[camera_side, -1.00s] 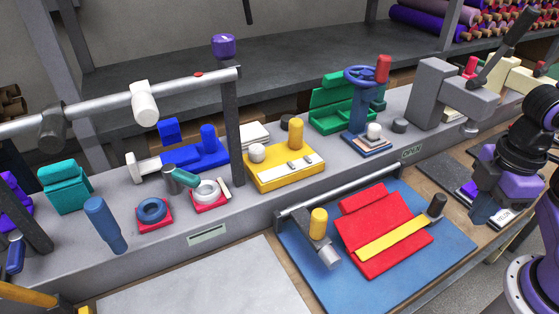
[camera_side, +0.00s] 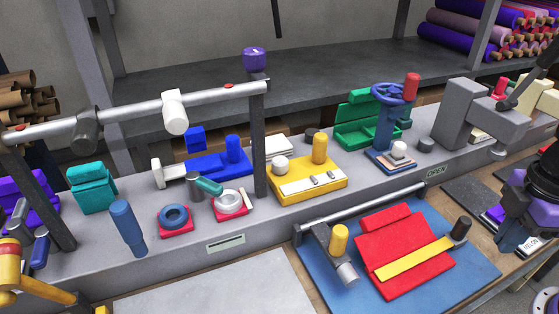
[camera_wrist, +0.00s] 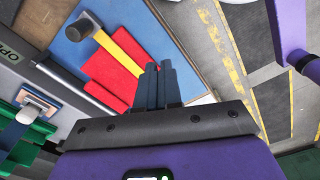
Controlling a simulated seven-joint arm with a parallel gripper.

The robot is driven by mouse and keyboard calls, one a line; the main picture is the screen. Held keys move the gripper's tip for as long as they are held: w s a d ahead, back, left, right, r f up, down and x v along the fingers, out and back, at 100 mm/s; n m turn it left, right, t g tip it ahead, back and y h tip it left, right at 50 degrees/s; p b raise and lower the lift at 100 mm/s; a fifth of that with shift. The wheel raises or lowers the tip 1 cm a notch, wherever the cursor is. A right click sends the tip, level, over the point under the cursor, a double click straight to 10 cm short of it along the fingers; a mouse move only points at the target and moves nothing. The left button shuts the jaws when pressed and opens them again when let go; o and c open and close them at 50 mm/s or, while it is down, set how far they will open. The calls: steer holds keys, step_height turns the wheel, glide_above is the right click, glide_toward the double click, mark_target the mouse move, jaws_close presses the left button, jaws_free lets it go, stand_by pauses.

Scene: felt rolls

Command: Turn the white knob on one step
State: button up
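A round white knob (camera_side: 280,164) sits on the left part of the yellow box (camera_side: 318,186), beside an upright yellow cylinder, in the side view. Another small white round piece (camera_side: 398,149) stands on a blue-edged base by the blue handwheel. A white cylinder (camera_side: 175,112) hangs on the rail. Which one the task means I cannot tell for sure. My gripper (camera_side: 508,240) is at the far right, well away from all of these. In the wrist view its dark fingers (camera_wrist: 158,70) lie together, with nothing seen between them.
A blue mat (camera_side: 470,262) with a red panel (camera_side: 400,250) and yellow strip lies at the front. A grey post (camera_side: 259,150) and rail stand left of the yellow box. The blue handwheel post (camera_side: 385,125) and grey press (camera_side: 462,115) stand between the yellow box and my arm.

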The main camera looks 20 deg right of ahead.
steer(key=o, duration=0.5)
steer(key=shift+w+a, duration=0.15)
steer(key=shift+a, duration=0.05)
steer(key=o, duration=0.5)
steer(key=shift+w+a+r, duration=0.3)
steer(key=shift+w+a, duration=0.15)
steer(key=shift+a, duration=0.05)
steer(key=shift+y, duration=0.3)
steer(key=w+a, duration=0.1)
steer(key=w+a+r, duration=0.1)
steer(key=w, duration=0.1)
steer(key=w+a+r, duration=0.1)
steer(key=a, duration=0.1)
steer(key=shift+w+a+r, duration=0.1)
steer(key=shift+w, duration=0.1)
step_height(320, 180, up, 7)
steer(key=n+t+y, duration=0.1)
steer(key=n+y, duration=0.1)
steer(key=y, duration=0.1)
glide_above(283, 160)
steer(key=s+d, duration=0.2)
steer(key=d, duration=0.4)
steer(key=x, duration=1.6)
steer(key=shift+w+a+f, duration=0.2)
steer(key=shift+a+f, duration=0.05)
steer(key=shift+c, duration=0.3)
steer(key=c, duration=1)
